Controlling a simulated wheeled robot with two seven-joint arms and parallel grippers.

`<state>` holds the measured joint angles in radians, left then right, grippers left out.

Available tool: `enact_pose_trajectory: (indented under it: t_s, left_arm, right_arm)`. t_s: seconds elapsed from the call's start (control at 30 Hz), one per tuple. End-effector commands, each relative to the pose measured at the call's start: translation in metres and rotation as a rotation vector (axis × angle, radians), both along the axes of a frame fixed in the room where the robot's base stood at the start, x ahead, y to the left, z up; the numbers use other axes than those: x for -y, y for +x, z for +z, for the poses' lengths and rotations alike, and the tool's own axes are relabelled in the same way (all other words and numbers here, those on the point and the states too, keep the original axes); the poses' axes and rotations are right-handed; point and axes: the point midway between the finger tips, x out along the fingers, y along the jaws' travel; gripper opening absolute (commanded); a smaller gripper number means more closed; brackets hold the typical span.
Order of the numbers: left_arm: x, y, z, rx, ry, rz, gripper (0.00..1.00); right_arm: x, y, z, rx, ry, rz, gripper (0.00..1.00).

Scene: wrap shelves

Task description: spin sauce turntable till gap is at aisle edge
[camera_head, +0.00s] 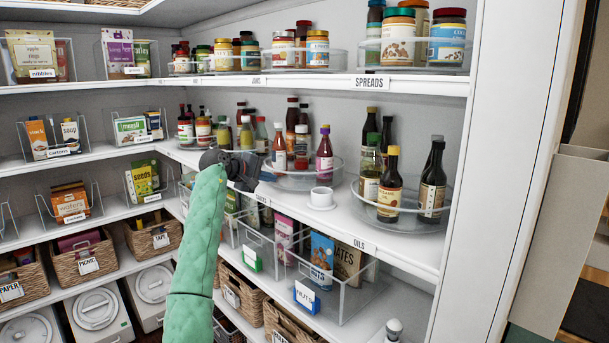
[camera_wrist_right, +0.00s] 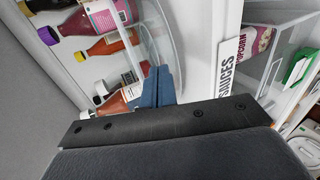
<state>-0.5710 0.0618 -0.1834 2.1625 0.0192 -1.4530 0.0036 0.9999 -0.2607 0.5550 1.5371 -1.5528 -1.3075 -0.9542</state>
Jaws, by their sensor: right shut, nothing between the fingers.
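The sauce turntable (camera_head: 332,181) is a clear round tray with a raised rim on the middle shelf. It carries several bottles, among them a pink-labelled bottle with a purple cap (camera_head: 324,158). A bare patch of the tray shows at its front. My right gripper (camera_head: 258,172) is shut and empty at the tray's left front side, hiding part of it. In the right wrist view, its blue fingers (camera_wrist_right: 157,84) are at the clear rim (camera_wrist_right: 180,50), beside a bottle of red sauce (camera_wrist_right: 118,102); I cannot tell whether they touch. My left gripper is out of view.
The SAUCES label (camera_wrist_right: 226,78) is on the shelf edge. Clear bins (camera_head: 345,300) fill the shelf below. A white upright panel (camera_head: 500,170) bounds the right.

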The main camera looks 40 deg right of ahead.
Motion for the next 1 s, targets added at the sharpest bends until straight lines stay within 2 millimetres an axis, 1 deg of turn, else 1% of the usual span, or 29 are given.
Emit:
enact_pose_trajectory:
  t_s: [0.3, 0.73, 1.0]
  left_arm:
    - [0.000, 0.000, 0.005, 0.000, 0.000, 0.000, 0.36]
    - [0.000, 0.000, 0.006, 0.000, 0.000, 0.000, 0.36]
    - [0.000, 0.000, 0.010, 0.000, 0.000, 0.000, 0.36]
  right_arm:
    - [-0.004, 0.014, 0.001, 0.000, 0.000, -0.001, 0.00]
    - [-0.004, 0.016, 0.000, 0.000, 0.000, -0.001, 0.00]
    - [-0.003, 0.027, 0.001, 0.000, 0.000, 0.000, 0.00]
